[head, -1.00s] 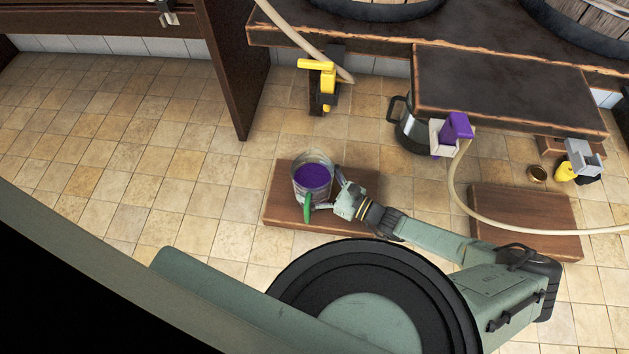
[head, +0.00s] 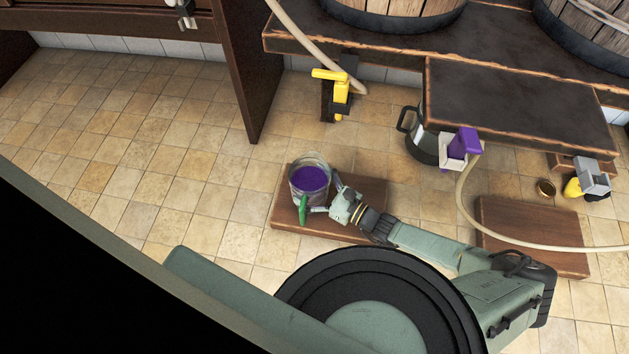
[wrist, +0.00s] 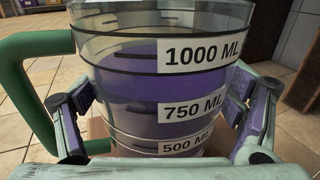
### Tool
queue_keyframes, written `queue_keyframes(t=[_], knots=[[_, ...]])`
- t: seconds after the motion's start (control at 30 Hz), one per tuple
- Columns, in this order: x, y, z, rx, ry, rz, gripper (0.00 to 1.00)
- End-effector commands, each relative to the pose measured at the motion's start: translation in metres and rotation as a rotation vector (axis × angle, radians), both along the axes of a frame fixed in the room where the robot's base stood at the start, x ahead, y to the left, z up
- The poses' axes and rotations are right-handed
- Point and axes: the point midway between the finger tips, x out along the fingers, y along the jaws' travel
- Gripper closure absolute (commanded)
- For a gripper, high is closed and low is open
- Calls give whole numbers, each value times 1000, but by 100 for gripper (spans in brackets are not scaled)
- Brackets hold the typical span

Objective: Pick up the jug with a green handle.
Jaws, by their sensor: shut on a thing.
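The clear jug with a green handle (head: 309,180) holds purple liquid and is upright over the left wooden board (head: 352,226). In the wrist view the jug (wrist: 150,85) fills the middle, with 500, 750 and 1000 ML marks; the liquid reaches close to the 1000 mark. Its green handle (wrist: 32,75) is on the left there. My gripper (head: 322,198) is at the jug's right side, and in the wrist view its fingers are shut on the jug's body from both sides. I cannot tell whether the jug's base touches the board.
A second wooden board (head: 532,235) lies to the right, crossed by a beige hose. A yellow tap piece (head: 335,90) and a purple nozzle (head: 466,143) are behind. A dark pot (head: 420,140) stands under the dark bench (head: 520,105). The tiled floor at left is clear.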

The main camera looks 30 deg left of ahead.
Motion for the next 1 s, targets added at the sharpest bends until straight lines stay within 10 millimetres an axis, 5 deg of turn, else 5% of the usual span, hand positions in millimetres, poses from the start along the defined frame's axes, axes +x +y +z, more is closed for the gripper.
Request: queue_keyframes(t=[1.0], knots=[[-9, 33, 10, 9, -1, 2, 75]])
